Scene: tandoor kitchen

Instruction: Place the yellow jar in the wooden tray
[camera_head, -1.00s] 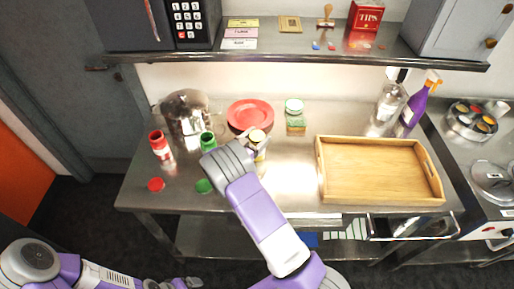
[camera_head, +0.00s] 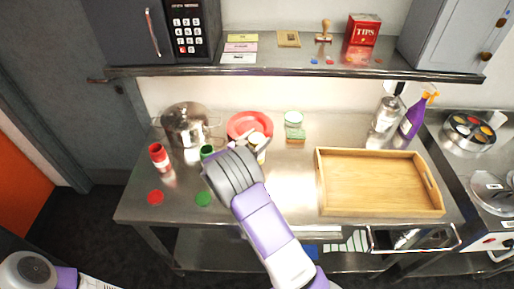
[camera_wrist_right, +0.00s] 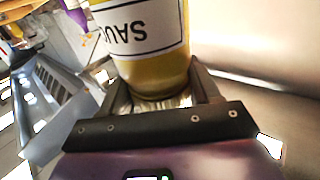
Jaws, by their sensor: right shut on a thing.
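The yellow jar (camera_wrist_right: 150,55) has a white label reading "SAU…" and stands between the fingers of my right gripper (camera_wrist_right: 155,95), which is shut on it. In the head view the jar (camera_head: 260,145) is mostly hidden behind my right gripper (camera_head: 256,150), near the red plate. I cannot tell if its base touches the counter. The wooden tray (camera_head: 380,209) lies on the counter to the right of the jar, and it looks empty. My left gripper is out of view; only part of my left arm shows at the bottom left.
A red jar (camera_head: 159,157) and a green jar (camera_head: 207,152) stand open to the left, with a red lid (camera_head: 155,198) and a green lid (camera_head: 203,199) before them. A shelf (camera_head: 300,68) overhangs the back.

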